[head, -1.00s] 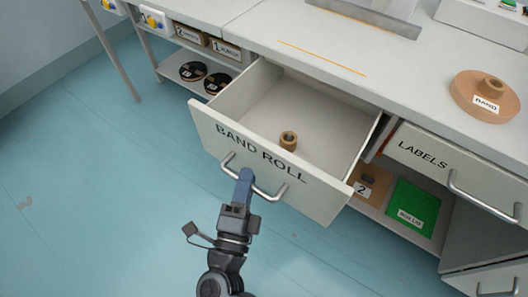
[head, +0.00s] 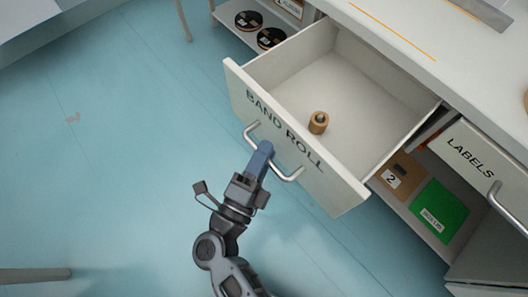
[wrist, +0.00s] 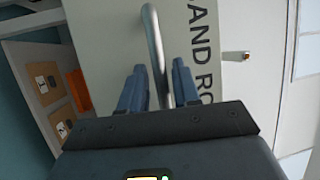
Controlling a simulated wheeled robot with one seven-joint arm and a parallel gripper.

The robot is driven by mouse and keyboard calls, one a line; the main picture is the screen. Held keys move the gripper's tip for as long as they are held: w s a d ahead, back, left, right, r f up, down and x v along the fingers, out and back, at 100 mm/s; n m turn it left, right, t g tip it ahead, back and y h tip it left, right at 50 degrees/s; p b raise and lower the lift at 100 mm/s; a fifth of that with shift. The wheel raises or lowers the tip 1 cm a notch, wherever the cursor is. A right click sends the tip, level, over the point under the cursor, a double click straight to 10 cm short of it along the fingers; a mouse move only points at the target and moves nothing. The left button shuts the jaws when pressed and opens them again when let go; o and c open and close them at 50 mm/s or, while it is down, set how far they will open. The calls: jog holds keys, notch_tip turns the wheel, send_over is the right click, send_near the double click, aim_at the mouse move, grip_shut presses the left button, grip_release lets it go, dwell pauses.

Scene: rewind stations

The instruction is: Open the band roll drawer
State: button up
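The band roll drawer (head: 288,138) is pulled well out of the bench, and its front is lettered BAND ROLL. Its interior is in view, with a small brown roll (head: 318,123) standing near the front. The drawer's metal bar handle (head: 288,177) also shows in the wrist view (wrist: 156,50). My gripper (head: 266,147) is at the middle of the handle. In the wrist view my two blue fingers (wrist: 159,80) stand on either side of the bar, with a narrow gap visible on each side, so the gripper looks open around it.
The closed LABELS drawer (head: 477,150) is to the right. Below it an open shelf holds a green box (head: 440,212) and a brown box (head: 397,176). Black reels (head: 271,38) sit on a shelf at upper left. The blue floor (head: 120,150) left of the drawer is clear.

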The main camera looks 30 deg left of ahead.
jog(key=shift+o, duration=0.6)
jog(key=s+f, duration=0.1)
jog(key=s, duration=0.6)
jog(key=shift+s+d+f, duration=0.2)
jog(key=shift+s, duration=0.1)
jog(key=s+d+r+n+y, duration=0.15)
jog(key=d+r+n, duration=0.25)
jog(key=d, duration=0.7)
jog(key=s+d+r+n, duration=0.25)
jog(key=d+n, duration=0.25)
jog(key=d, duration=0.6)
jog(key=s+d+r+n+g+h, duration=0.3)
jog(key=s+d+r+n+g, duration=0.2)
jog(key=s+d+r+n, duration=0.5)
notch_tip(320, 180, up, 6)
jog(key=d+m+p, duration=0.2)
jog(key=p, duration=0.6)
jog(key=shift+s+r, duration=0.2)
jog(key=shift+r, duration=0.05)
